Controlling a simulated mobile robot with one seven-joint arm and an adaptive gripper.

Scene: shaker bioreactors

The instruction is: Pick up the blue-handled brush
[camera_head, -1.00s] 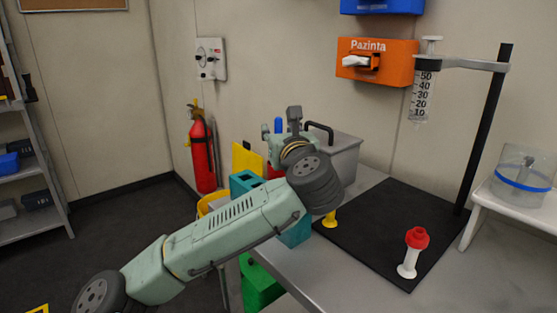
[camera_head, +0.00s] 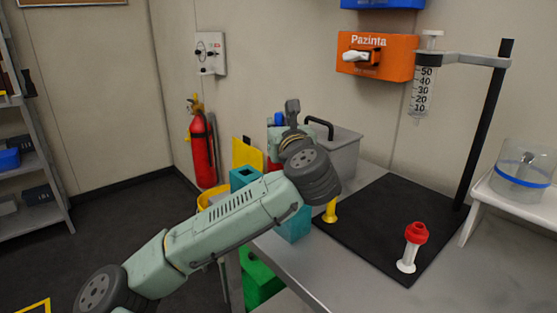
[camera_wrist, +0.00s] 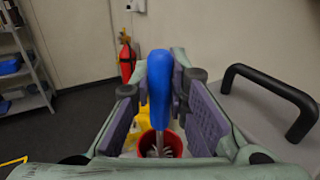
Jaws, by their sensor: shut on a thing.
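The brush's blue handle (camera_wrist: 160,85) stands upright in the wrist view, between the purple-padded fingers of my gripper (camera_wrist: 160,100), which is shut on it. The brush's thin metal stem runs down from the handle toward a red container (camera_wrist: 172,138). The lower end of the brush is hard to make out there. In the head view only a bit of the blue handle (camera_head: 278,118) shows beside my wrist, and my fingers are mostly hidden.
A grey box with a black handle (camera_wrist: 285,95) stands close on the right. A teal block (camera_head: 245,177) and a yellow piece (camera_head: 246,151) are near my arm. A black mat (camera_head: 385,235) holds a red-topped white piece (camera_head: 412,247). A fire extinguisher (camera_head: 202,150) stands by the wall.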

